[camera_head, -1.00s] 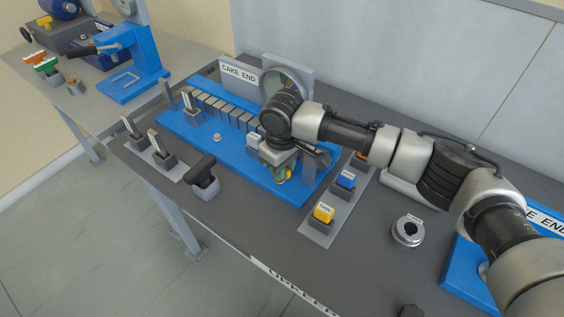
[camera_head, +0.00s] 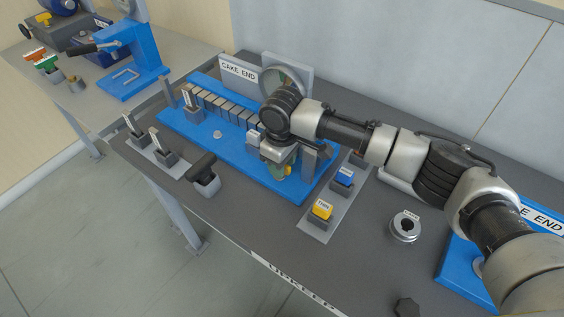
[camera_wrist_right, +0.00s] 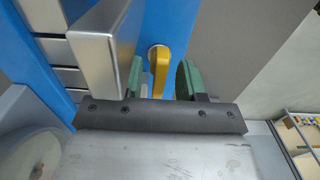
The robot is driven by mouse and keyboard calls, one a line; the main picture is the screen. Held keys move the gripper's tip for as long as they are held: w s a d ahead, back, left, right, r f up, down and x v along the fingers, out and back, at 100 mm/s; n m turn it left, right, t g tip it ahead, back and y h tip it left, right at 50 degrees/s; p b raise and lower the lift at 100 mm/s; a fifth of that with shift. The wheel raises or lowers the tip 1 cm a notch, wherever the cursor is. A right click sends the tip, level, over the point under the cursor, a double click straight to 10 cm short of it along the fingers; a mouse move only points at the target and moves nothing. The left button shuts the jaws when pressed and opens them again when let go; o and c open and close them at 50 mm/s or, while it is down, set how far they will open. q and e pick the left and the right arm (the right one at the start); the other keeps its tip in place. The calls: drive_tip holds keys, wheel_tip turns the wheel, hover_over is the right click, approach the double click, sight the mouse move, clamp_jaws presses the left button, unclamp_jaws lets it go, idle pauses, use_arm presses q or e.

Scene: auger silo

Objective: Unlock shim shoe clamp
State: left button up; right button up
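The clamp appears to be the yellow lever (camera_wrist_right: 160,68) on a round pale pivot on the blue base plate. My right gripper (camera_wrist_right: 160,80) has its two green-padded fingers on either side of this lever, with a visible gap on each side. The fingers are open and hold nothing. In the head view my right gripper (camera_head: 284,166) is low over the right part of the blue base plate (camera_head: 235,163), below the CAKE END sign (camera_head: 238,71). There the wrist hides most of the lever. My left gripper is not in view.
A grey block (camera_wrist_right: 103,50) stands close beside the left finger. A row of grey blocks (camera_head: 220,105) runs along the plate. A black-handled tool (camera_head: 205,175) is in front.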

wheel_tip(320, 180, up, 10)
drive_tip(key=b, duration=0.1)
drive_tip(key=shift+r, duration=0.25)
idle(0.4)
